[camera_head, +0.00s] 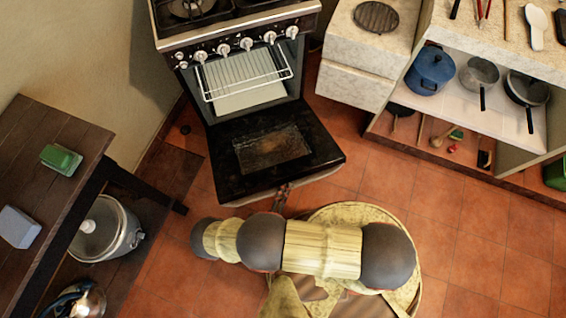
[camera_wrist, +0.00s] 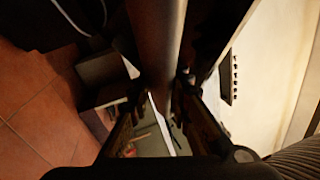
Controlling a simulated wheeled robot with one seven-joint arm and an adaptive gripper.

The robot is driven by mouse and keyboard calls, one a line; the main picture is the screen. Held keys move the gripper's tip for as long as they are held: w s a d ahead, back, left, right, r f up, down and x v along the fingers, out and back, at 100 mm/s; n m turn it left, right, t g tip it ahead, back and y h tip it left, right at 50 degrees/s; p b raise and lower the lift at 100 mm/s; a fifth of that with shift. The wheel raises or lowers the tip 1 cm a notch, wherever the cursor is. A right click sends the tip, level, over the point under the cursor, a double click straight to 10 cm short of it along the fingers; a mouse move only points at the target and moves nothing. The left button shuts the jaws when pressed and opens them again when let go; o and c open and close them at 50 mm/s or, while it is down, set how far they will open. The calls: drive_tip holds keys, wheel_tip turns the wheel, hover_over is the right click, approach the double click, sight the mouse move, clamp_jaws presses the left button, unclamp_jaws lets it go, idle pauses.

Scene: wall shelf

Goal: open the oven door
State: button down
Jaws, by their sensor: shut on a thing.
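The oven (camera_head: 240,50) stands at the top of the head view, with its inside and a wire rack showing. Its black door (camera_head: 272,150) is swung far down and out into the room, its glass panel facing up. My gripper (camera_head: 281,194) is at the door's outer edge, mostly hidden there by the door and my arm. In the wrist view, my gripper (camera_wrist: 163,95) is shut on the door handle (camera_wrist: 158,35), a thick dark bar running between the fingers.
A wooden table (camera_head: 45,165) stands at left, with a metal pot (camera_head: 105,232) beneath it. A pale counter (camera_head: 350,90) and a shelf with pots (camera_head: 432,70) stand at right. Tiled floor (camera_head: 470,225) is clear at lower right.

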wheel_tip(320, 180, down, 9)
drive_tip(key=s+m+t+h, duration=0.1)
drive_tip(key=m, duration=0.1)
drive_tip(key=shift+d+r+h, duration=0.15)
drive_tip(key=shift+h, duration=0.25)
drive_tip(key=shift+s, duration=0.1)
drive_tip(key=c, duration=1.7)
unclamp_jaws()
drive_tip(key=shift+o, duration=0.3)
drive_tip(key=shift+r, duration=5)
drive_tip(key=shift+s+f, duration=0.1)
